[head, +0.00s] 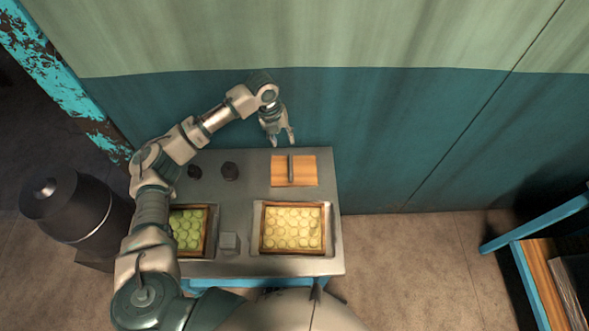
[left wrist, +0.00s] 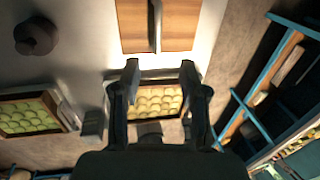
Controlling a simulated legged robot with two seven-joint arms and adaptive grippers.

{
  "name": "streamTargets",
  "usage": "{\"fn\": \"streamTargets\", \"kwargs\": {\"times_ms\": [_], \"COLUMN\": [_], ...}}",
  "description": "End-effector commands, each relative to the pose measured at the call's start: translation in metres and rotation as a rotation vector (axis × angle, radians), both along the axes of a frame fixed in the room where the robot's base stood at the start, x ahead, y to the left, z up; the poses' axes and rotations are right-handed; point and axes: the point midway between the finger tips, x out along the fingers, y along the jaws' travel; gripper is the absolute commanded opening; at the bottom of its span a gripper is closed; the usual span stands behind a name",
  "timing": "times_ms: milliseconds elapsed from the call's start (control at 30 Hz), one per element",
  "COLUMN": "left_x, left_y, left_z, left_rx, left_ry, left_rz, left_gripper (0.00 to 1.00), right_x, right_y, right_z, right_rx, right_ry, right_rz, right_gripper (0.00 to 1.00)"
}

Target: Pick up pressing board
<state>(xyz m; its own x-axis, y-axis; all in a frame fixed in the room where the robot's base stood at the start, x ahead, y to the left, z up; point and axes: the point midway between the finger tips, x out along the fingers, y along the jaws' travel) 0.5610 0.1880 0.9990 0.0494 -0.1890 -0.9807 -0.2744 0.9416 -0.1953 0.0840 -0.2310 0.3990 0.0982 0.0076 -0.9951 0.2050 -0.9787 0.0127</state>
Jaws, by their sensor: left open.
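The pressing board (head: 306,172) is a flat square of orange-brown wood with a dark upright handle (head: 291,168) across its middle. It lies at the back right of the metal table (head: 240,192). In the left wrist view the board (left wrist: 181,28) shows at the top, with its handle (left wrist: 154,25) running up and down. My left gripper (head: 280,143) is open and empty, above the table's back edge, just behind and slightly left of the board. In the left wrist view its two fingers (left wrist: 160,68) are apart, with the board beyond their tips. My right gripper is not in view.
A wooden frame with pale yellow rounds (head: 263,228) sits at the table's front right. Another with green rounds (head: 210,231) is at front left, partly behind my arm. A small grey block (head: 229,242) stands between them. A wall rises behind.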

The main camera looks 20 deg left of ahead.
Motion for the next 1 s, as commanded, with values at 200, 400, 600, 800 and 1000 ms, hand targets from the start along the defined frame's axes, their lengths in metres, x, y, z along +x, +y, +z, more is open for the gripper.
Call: {"fn": "streamTargets", "kwargs": {"times_ms": [200,400,600,800,1000], "left_x": [0.002,0.005,0.003,0.002,0.002], "left_y": [-0.009,-0.015,-0.017,-0.022,-0.024], "left_z": [-0.053,-0.083,-0.098,-0.130,-0.141], "left_rx": [0.000,0.000,0.001,0.000,0.001], "left_ry": [0.003,0.002,0.001,0.002,0.001], "left_rz": [0.001,0.001,0.000,0.001,0.001], "left_gripper": [0.43,0.43,0.43,0.43,0.43], "right_x": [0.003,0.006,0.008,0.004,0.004], "right_y": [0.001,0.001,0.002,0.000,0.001], "right_z": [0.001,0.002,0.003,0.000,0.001], "right_rx": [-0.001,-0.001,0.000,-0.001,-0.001], "right_ry": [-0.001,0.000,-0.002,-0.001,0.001], "right_rz": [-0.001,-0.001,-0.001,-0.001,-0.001], "right_gripper": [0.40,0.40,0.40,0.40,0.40]}}
